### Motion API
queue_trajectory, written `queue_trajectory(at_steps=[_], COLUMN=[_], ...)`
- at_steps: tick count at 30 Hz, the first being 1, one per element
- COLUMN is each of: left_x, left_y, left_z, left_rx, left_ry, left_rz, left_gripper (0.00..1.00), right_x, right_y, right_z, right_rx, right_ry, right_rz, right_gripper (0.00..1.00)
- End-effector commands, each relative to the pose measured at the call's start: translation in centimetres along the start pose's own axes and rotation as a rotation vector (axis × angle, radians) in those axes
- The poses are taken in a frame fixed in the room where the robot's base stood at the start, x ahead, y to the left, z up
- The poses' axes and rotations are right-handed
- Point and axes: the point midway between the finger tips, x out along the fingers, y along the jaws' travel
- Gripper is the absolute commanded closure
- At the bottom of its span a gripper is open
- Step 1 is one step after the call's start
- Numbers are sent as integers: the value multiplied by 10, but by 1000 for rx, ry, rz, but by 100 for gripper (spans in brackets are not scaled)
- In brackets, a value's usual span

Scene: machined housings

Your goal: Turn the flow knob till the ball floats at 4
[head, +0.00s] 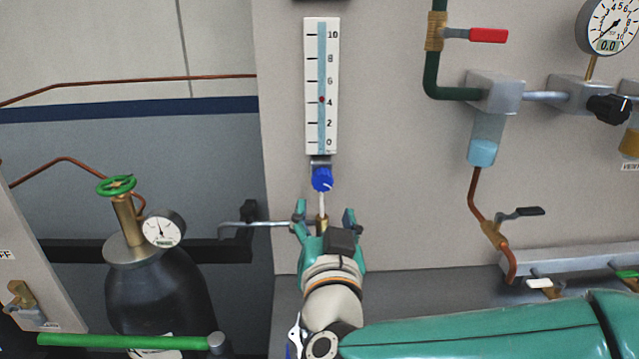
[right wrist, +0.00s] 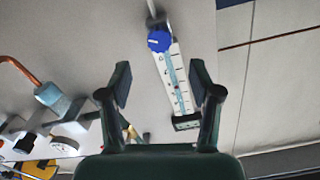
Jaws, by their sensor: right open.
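The flow meter (head: 330,130) is a white upright scale on the grey panel, marked 0 to 10, with a pale blue tube. A small red ball (head: 321,99) sits level with the 4 mark. The blue flow knob (head: 322,179) is just below the scale. My right gripper (head: 325,214) is open and empty, below the knob and apart from it. In the right wrist view the knob (right wrist: 159,40) shows beyond and between the spread fingers (right wrist: 162,85), with the flow meter (right wrist: 177,85) behind. My left gripper is not in view.
A dark gas cylinder (head: 150,290) with a green handwheel (head: 116,186) and a gauge (head: 162,228) stands at left. Pipework with a red lever (head: 488,36) and a black knob (head: 608,109) is at right. A thin metal rod (head: 258,224) reaches close to my right gripper's left finger.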

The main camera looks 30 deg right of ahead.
Motion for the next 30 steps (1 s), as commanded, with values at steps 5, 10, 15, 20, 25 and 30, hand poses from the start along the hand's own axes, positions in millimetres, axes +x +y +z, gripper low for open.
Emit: queue_trajectory(at_steps=[5,10,15,20,25,30], left_x=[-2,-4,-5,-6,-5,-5], left_y=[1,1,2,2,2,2], left_z=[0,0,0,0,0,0], left_rx=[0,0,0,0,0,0], left_ry=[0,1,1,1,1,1], left_rz=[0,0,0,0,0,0], left_gripper=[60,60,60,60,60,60], right_x=[41,73,93,101,102,102], right_y=[2,3,2,2,2,2], right_z=[0,0,-1,-1,-1,-1], right_rx=[-1,-1,-1,1,1,1], right_ry=[0,0,0,1,1,1], right_rz=[9,7,3,3,2,3], right_gripper=[37,37,37,37,37,48])
